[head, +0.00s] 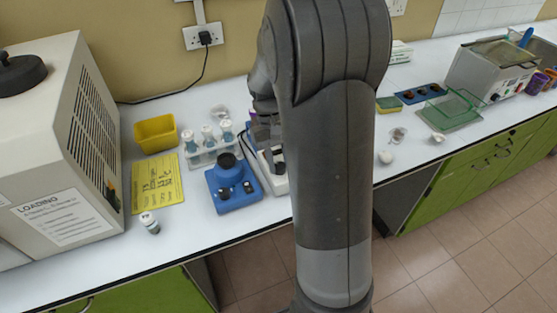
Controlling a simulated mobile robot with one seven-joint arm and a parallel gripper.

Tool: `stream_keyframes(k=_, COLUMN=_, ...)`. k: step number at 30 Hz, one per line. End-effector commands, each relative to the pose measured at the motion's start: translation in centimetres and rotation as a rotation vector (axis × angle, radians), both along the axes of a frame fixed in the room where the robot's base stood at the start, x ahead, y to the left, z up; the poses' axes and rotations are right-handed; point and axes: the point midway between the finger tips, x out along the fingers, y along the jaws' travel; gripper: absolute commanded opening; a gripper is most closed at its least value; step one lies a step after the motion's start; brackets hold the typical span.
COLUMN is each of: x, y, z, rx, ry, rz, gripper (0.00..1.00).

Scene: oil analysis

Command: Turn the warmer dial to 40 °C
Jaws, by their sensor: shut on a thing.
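The small white warmer (276,183) stands on the bench just right of a blue device, and my arm covers much of it. My gripper (277,158) reaches down to the warmer from above and is mostly hidden behind my arm. Its dark fingers are down at the warmer and appear shut on the dial. The dial itself and its temperature marks are hidden, so I cannot tell its setting.
The blue device (232,184) and a rack of vials (210,150) stand close on the left. A yellow tray (155,133), a yellow sheet (157,184), a loose vial (150,222) and a large beige machine (62,150) are further left. A metal bath (490,72) stands far right.

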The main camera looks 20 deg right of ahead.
Motion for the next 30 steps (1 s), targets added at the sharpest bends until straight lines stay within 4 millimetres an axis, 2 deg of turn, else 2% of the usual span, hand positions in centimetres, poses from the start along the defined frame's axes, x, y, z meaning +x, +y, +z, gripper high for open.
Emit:
stream_keyframes(k=9, x=0.04, y=-0.08, z=0.03, rx=0.000, ry=-0.002, rz=-0.095, gripper=0.07)
stream_keyframes(k=23, x=0.04, y=-0.08, z=0.03, rx=0.000, ry=-0.002, rz=-0.107, gripper=0.07)
stream_keyframes(k=24, x=0.04, y=-0.08, z=0.03, rx=0.000, ry=-0.002, rz=-0.107, gripper=0.32)
stream_keyframes(k=30, x=0.02, y=-0.08, z=0.01, rx=0.000, ry=-0.001, rz=-0.106, gripper=0.49)
